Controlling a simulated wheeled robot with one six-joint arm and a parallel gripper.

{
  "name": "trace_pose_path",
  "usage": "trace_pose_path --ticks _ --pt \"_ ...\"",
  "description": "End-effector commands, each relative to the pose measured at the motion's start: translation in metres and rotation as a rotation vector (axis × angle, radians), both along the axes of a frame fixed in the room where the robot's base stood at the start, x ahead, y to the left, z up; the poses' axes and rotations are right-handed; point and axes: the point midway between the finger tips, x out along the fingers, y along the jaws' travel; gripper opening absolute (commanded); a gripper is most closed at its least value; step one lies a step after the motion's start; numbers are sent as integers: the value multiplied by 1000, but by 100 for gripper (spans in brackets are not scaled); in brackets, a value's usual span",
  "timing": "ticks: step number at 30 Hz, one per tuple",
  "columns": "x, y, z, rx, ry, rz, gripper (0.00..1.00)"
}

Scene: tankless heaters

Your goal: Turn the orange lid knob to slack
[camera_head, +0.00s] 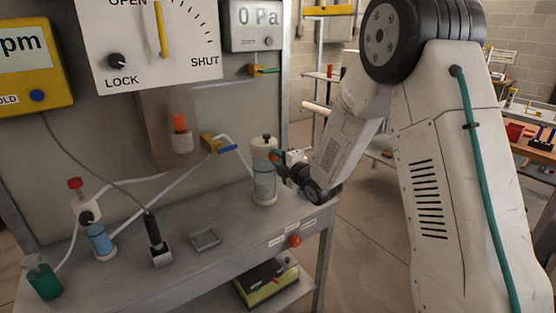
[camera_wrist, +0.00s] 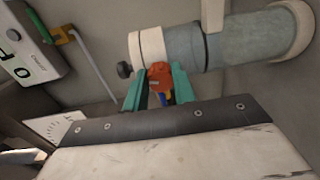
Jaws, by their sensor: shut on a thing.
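The orange lid knob (camera_wrist: 160,73) is on the side of the white lid (camera_wrist: 149,46) of a grey-blue see-through canister (camera_wrist: 255,38). My gripper (camera_wrist: 160,87) has its teal fingers on both sides of the knob and is shut on it. In the head view the canister (camera_head: 265,183) stands upright on the right part of the bench. My gripper (camera_head: 281,160) reaches it from the right at lid height. The knob is mostly hidden there by the fingers. The knob's exact turn angle cannot be told.
The grey bench (camera_head: 180,234) also carries a blue-filled vessel (camera_head: 99,238), a green cup (camera_head: 44,283), a black probe in a holder (camera_head: 157,243) and a small tray (camera_head: 205,239). A dial panel (camera_head: 185,60) hangs behind. A white hose (camera_head: 238,153) runs close left of the canister.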

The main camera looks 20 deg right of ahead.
Motion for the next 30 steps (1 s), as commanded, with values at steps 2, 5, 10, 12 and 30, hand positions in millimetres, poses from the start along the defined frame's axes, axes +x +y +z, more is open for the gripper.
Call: trace_pose_path --ticks 2,5,10,12,30 --pt "0 0 -1 -1 2 -1 4" --pt "0 0 -1 -1 2 -1 4" --pt "0 0 -1 0 2 0 37" --pt "0 0 -1 0 2 0 48" --pt "-46 -16 1 1 2 -2 48"
